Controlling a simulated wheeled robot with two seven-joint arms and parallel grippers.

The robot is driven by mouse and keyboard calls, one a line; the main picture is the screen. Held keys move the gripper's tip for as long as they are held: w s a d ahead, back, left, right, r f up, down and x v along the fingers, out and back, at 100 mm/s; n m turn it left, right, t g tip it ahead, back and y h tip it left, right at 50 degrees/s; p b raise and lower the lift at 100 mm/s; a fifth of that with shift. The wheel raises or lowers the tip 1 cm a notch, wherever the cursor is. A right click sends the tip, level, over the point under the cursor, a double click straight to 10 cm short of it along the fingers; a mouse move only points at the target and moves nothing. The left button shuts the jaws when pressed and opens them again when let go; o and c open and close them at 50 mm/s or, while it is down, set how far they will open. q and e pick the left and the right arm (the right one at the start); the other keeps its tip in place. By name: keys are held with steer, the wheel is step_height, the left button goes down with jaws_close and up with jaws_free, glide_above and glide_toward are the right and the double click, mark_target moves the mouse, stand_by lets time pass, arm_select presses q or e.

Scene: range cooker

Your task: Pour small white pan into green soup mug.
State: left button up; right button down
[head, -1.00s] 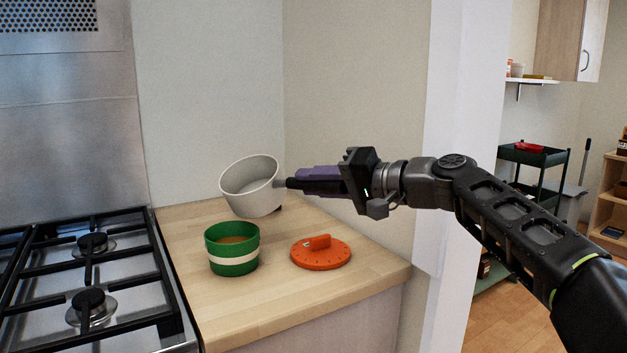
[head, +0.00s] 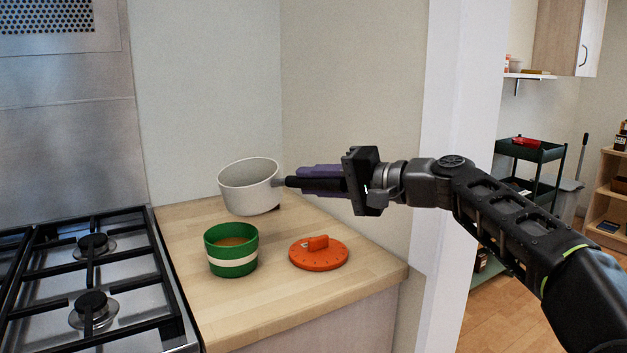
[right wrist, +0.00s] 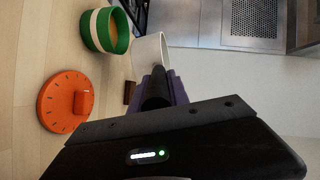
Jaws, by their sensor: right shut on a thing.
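The small white pan (head: 250,196) is held in the air above the wooden counter, behind and slightly above the green soup mug. It is close to upright, and its inside shows no visible contents. My right gripper (head: 295,182) is shut on the pan's dark handle from the right. The green soup mug (head: 232,262), with a white band, stands upright on the counter and holds something orange-brown. It also shows in the right wrist view (right wrist: 118,30). My left gripper is not in view.
An orange round lid (head: 322,258) lies on the counter right of the mug. A gas hob (head: 100,290) is at the left. Walls stand behind and right of the counter (head: 290,305). A small dark block (right wrist: 129,93) lies near the pan.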

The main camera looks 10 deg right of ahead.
steer(key=shift+r+m+p, duration=0.55)
steer(key=shift+m+p, duration=0.05)
steer(key=shift+p, duration=0.3)
steer(key=shift+w+d+m+y+p, duration=0.1)
steer(key=shift+m+y+p, duration=0.2)
steer(key=shift+m+p, duration=0.15)
steer(key=f+n+b, duration=0.1)
steer(key=n+b, duration=0.1)
steer(key=b, duration=0.1)
steer(key=shift+f, duration=0.1)
steer(key=shift+s+a+f+n+h+b, duration=0.1)
steer(key=shift+s+a+n+h+b, duration=0.1)
steer(key=shift+n+h+b, duration=0.25)
steer(key=shift+r, duration=0.2)
